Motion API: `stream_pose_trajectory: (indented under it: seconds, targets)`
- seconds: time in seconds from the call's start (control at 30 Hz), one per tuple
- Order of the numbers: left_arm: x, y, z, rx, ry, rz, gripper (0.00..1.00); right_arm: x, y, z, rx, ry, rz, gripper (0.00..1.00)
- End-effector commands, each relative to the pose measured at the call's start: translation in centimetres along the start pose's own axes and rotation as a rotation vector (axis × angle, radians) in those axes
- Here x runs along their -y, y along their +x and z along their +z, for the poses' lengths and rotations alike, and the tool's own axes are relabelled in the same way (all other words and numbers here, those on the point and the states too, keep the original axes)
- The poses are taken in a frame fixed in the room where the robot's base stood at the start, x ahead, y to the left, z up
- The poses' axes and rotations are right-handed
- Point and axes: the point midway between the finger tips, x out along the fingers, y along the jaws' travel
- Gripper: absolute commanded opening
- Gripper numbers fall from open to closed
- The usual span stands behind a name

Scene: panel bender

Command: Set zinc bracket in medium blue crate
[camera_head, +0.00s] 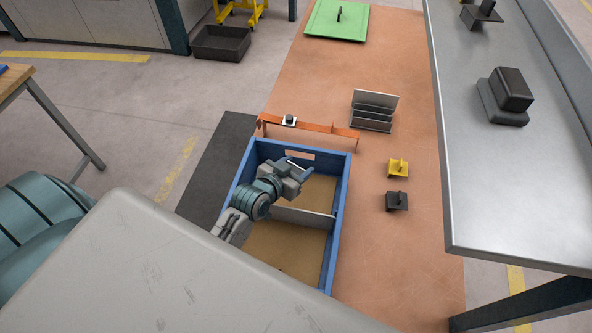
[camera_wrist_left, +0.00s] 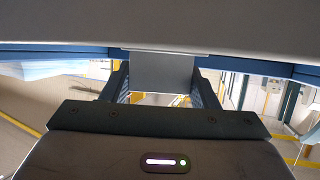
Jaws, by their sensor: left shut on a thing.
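The medium blue crate (camera_head: 342,190) stands on the orange-brown surface, with a grey divider (camera_head: 303,218) splitting its inside into a far and a near compartment. My left gripper (camera_head: 299,171) is over the far compartment in the head view. It is shut on a grey plate-like piece, apparently the zinc bracket (camera_wrist_left: 163,75), which shows between the two fingers (camera_wrist_left: 162,84) in the left wrist view. In the head view the held piece is mostly hidden by the gripper, and I cannot tell whether it touches the crate. My right gripper is not in view.
An orange bar (camera_head: 325,130) runs along the crate's far end. A grey slotted rack (camera_head: 373,112), a yellow piece (camera_head: 398,169) and a black piece (camera_head: 396,202) stand to the right. A grey metal bench (camera_head: 480,180) lies beyond them. A green lid (camera_head: 337,22) lies far off.

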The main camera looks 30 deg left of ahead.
Motion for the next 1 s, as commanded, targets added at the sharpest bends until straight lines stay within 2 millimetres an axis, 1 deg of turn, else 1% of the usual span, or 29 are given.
stream_pose_trajectory:
  seconds: [0.03, 0.1, 0.2, 0.47, 0.83, 0.97, 1.0]
  targets:
    - [0.0, 0.2, 0.6, 0.004, -0.003, 0.001, 0.31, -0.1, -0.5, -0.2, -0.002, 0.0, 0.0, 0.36]
    - [0.0, 0.6, 1.5, 0.003, -0.002, 0.0, 0.31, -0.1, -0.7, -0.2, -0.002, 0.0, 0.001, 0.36]
    - [0.0, 0.9, 2.2, 0.001, -0.001, 0.0, 0.31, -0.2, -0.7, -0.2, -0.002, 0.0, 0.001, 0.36]
    - [0.0, 1.0, 2.4, 0.0, -0.001, 0.0, 0.31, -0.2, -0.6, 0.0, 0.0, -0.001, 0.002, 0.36]
    - [0.0, 1.4, 3.4, 0.001, -0.001, 0.0, 0.31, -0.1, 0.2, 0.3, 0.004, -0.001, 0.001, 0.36]
    - [0.0, 1.4, 3.4, 0.0, -0.001, 0.0, 0.31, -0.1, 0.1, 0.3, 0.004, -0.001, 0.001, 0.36]
    - [0.0, 1.4, 3.4, 0.001, -0.001, 0.0, 0.62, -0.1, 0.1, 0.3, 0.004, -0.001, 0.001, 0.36]
